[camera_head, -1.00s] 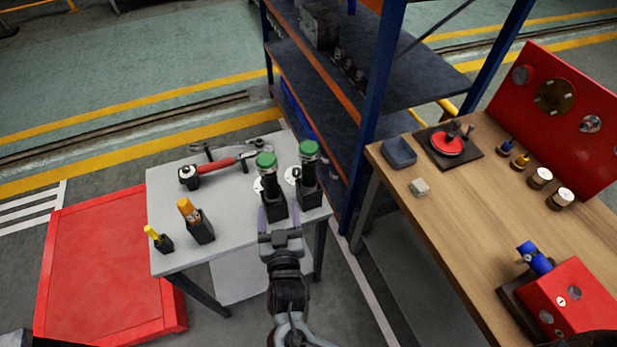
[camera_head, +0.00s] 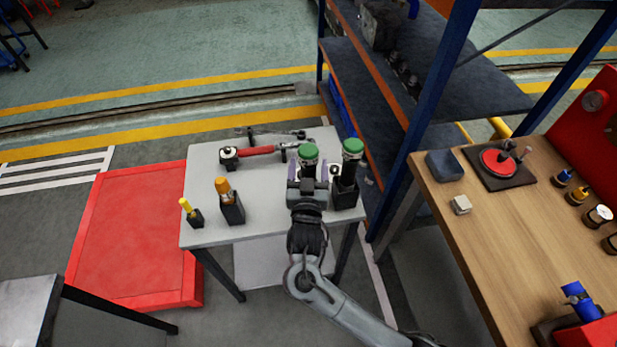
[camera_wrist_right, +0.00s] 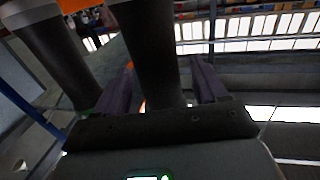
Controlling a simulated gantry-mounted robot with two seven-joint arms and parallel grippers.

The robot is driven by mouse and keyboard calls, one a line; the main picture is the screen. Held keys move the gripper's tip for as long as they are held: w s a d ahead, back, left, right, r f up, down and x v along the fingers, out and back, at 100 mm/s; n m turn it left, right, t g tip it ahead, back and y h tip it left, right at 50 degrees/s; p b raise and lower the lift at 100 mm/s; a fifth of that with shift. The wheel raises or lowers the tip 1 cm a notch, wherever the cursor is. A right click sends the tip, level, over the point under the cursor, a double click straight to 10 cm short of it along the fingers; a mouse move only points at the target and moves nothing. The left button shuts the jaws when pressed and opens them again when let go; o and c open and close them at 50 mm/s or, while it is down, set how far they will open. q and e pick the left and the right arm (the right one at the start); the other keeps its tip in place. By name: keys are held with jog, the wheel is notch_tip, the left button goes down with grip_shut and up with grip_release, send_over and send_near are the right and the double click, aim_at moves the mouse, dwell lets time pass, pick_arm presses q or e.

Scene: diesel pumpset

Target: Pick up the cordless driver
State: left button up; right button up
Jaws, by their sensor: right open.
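Two dark upright tools with green tops stand in black holders at the right side of the grey table; I take them as cordless drivers, but cannot tell which one is meant. My right gripper (camera_head: 307,174) is at the left green-topped tool (camera_head: 308,152) and hides its lower body and holder. The right green-topped tool (camera_head: 352,150) stands just beside it. In the right wrist view the open fingers (camera_wrist_right: 163,85) stand either side of a dark cylindrical body (camera_wrist_right: 155,45), with a gap at the right finger. My left gripper is not in view.
The grey table (camera_head: 265,222) also holds a red-handled tool (camera_head: 262,150), an orange-handled tool (camera_head: 224,188) and a yellow-handled one (camera_head: 186,206). A blue-posted shelf (camera_head: 440,110) rises close on the right, then a wooden bench (camera_head: 500,240). A red platform (camera_head: 130,240) lies left.

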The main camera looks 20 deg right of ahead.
jog(key=shift+x, duration=0.85)
jog(key=shift+r, duration=0.1)
grip_shut()
